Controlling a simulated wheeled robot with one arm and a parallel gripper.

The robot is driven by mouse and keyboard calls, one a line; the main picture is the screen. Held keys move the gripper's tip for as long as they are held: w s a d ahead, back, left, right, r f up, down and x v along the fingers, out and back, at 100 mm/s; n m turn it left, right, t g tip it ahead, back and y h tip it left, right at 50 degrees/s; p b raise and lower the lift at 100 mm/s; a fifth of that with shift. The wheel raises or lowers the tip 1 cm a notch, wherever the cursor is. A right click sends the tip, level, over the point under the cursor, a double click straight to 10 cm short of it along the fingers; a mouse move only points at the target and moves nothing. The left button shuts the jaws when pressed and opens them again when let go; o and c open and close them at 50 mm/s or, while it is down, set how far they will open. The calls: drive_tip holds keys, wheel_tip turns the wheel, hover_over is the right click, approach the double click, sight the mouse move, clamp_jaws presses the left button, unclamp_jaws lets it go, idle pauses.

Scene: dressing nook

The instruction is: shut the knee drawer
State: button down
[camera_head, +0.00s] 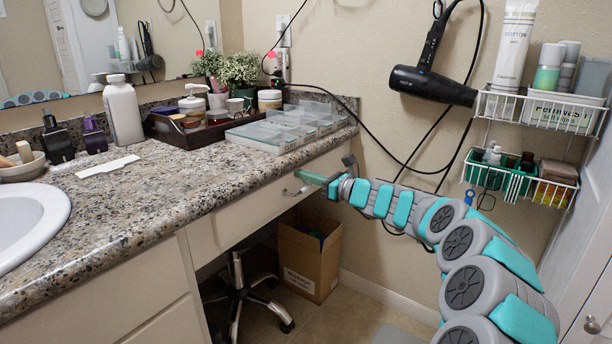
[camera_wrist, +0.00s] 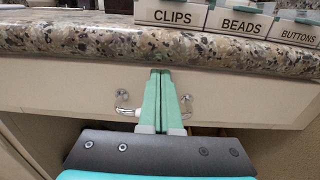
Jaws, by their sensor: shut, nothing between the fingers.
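The knee drawer (camera_head: 250,212) is a cream front under the speckled counter, above the open knee space. It looks flush or nearly flush under the counter edge; I cannot tell whether a small gap is left. Its silver bar handle (camera_head: 291,191) shows beside my gripper (camera_head: 303,176). In the wrist view the drawer front (camera_wrist: 60,95) spans the picture below the counter edge, and the handle (camera_wrist: 124,111) is partly hidden behind the fingers. My gripper (camera_wrist: 160,73) has its green fingers together, with nothing between them, pointing at the drawer front near the handle. Whether they touch it is unclear.
The granite counter (camera_head: 150,190) overhangs the drawer and carries labelled clear boxes (camera_head: 265,135) near its edge. A cardboard box (camera_head: 308,262) and a wheeled chair base (camera_head: 238,290) stand below. A wire rack (camera_head: 520,180) and a hair dryer (camera_head: 432,85) hang on the wall.

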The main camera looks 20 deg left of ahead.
drive_tip(key=v, duration=1.4)
drive_tip(key=s+a+r+n+g+h+p, duration=0.15)
drive_tip(key=s+n+g, duration=0.25)
drive_tip(key=s+n, duration=0.55)
drive_tip(key=s+a+n+g+h, duration=0.1)
drive_tip(key=s+n+g+h, duration=0.25)
drive_tip(key=s, duration=1.15)
drive_tip(key=s+d+f+n+h+p, duration=0.1)
drive_tip(key=s+d+f+n+h, duration=0.3)
drive_tip(key=s+d, duration=0.8)
drive_tip(key=s+d+f+n+h+p, duration=0.1)
drive_tip(key=s+d+f+n+h, duration=0.4)
drive_tip(key=s+d, duration=0.8)
wheel_tip(320, 180, down, 3)
drive_tip(key=d+h, duration=0.3)
drive_tip(key=shift+f+g, duration=0.1)
drive_tip(key=shift+g, duration=0.15)
